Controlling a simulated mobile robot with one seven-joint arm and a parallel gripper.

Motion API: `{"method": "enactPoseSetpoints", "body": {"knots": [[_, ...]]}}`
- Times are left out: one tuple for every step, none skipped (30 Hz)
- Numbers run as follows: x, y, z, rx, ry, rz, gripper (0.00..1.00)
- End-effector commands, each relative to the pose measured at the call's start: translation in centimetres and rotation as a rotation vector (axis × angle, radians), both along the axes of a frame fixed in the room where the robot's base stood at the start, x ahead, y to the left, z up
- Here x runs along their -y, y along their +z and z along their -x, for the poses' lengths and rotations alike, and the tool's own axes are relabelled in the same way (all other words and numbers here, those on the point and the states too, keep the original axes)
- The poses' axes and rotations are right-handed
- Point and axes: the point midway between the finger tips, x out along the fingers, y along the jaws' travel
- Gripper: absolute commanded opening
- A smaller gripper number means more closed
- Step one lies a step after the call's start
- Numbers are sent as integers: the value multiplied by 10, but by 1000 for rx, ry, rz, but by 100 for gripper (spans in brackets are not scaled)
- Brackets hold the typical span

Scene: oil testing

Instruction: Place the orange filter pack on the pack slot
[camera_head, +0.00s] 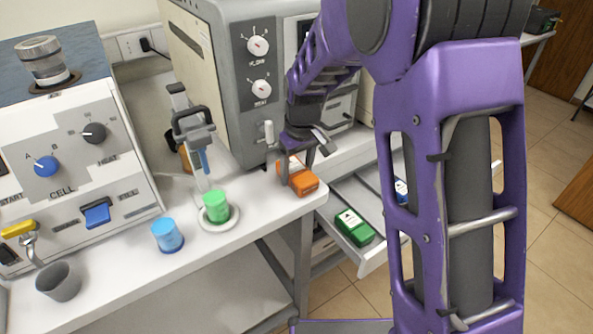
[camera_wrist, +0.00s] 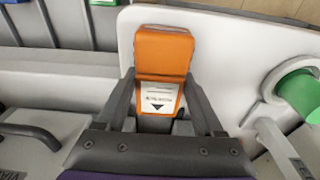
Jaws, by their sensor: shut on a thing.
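The orange filter pack (camera_head: 303,181) is at the front right corner of the white bench, in the head view. My gripper (camera_head: 296,171) is shut on it from above, one finger on each side. In the wrist view the orange pack (camera_wrist: 165,52) shows its white label with a black arrow, between the two fingers of my gripper (camera_wrist: 160,78). The pack is at or just above the bench top; I cannot tell whether it touches. I cannot make out the pack slot in either view.
The bench top (camera_head: 262,206) holds a green cup (camera_head: 216,207) on a round plate and a blue cup (camera_head: 167,235). A grey instrument (camera_head: 215,75) stands behind. An open drawer (camera_head: 375,262) below right holds a green pack (camera_head: 354,228) and a blue pack (camera_head: 401,190).

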Motion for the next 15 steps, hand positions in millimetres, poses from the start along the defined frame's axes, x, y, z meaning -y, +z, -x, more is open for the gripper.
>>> {"method": "enactPoseSetpoints", "body": {"knots": [[0, -3, 0, 0, 0, 0, 5], [0, -4, 0, 0, 0, 0, 5], [0, -3, 0, 0, 0, 0, 73], [0, -3, 0, 0, 0, 0, 78], [0, -3, 0, 0, 0, 0, 84], [0, -3, 0, 0, 0, 0, 91], [0, -3, 0, -1, 0, 1, 96], [0, -3, 0, -1, 0, 1, 99], [0, -3, 0, -1, 0, 1, 99], [0, -3, 0, -1, 0, 1, 99], [0, -3, 0, 0, 0, 0, 99], [0, -3, 0, 0, 0, 0, 99], [0, -3, 0, 0, 0, 0, 99], [0, -3, 0, 0, 0, 0, 99], [0, -3, 0, 0, 0, 0, 99]]}}
